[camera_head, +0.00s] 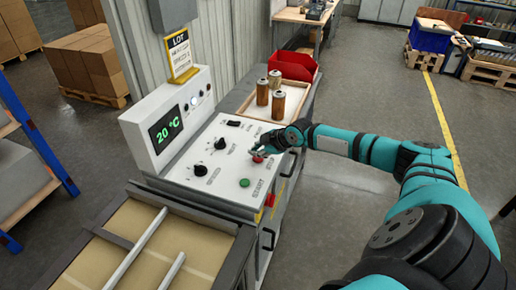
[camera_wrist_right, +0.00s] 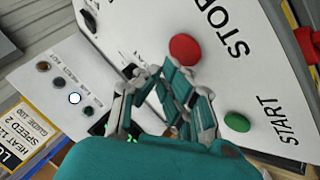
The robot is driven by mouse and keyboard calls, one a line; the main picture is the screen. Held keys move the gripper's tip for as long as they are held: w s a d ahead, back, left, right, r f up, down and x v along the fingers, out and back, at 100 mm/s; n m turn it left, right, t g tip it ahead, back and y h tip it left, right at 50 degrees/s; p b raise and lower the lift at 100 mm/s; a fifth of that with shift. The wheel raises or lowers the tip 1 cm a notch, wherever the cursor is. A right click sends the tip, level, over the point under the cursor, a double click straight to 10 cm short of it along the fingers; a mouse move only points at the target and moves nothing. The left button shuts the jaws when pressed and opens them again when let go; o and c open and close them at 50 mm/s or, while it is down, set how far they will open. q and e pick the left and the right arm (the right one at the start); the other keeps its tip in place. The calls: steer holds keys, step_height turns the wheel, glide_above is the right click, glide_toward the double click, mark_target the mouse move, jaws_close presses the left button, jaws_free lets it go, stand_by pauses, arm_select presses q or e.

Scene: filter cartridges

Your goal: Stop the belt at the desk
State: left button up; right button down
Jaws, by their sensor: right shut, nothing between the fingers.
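The control desk (camera_head: 225,165) has a sloped white panel with a red STOP button (camera_head: 258,158) and a green START button (camera_head: 244,183). The right wrist view shows the red button (camera_wrist_right: 184,48) just beyond my fingertips and the green button (camera_wrist_right: 237,122) to their right. My right gripper (camera_head: 262,149) is shut and empty, over the panel close to the red button. I cannot tell whether it touches the button. The belt (camera_head: 150,245) lies at the lower left, with pale rails over its tan surface. My left gripper is not in view.
The panel has black knobs (camera_head: 220,144) and a display (camera_head: 166,131) reading 20 °C. A LOT sign (camera_head: 180,58) stands on top. Floor right of the desk is clear.

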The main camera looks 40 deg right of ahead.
mark_target(257, 159)
steer(key=shift+r+p, duration=1.8)
steer(key=shift+r, duration=0.75)
steer(key=shift+f, duration=0.1)
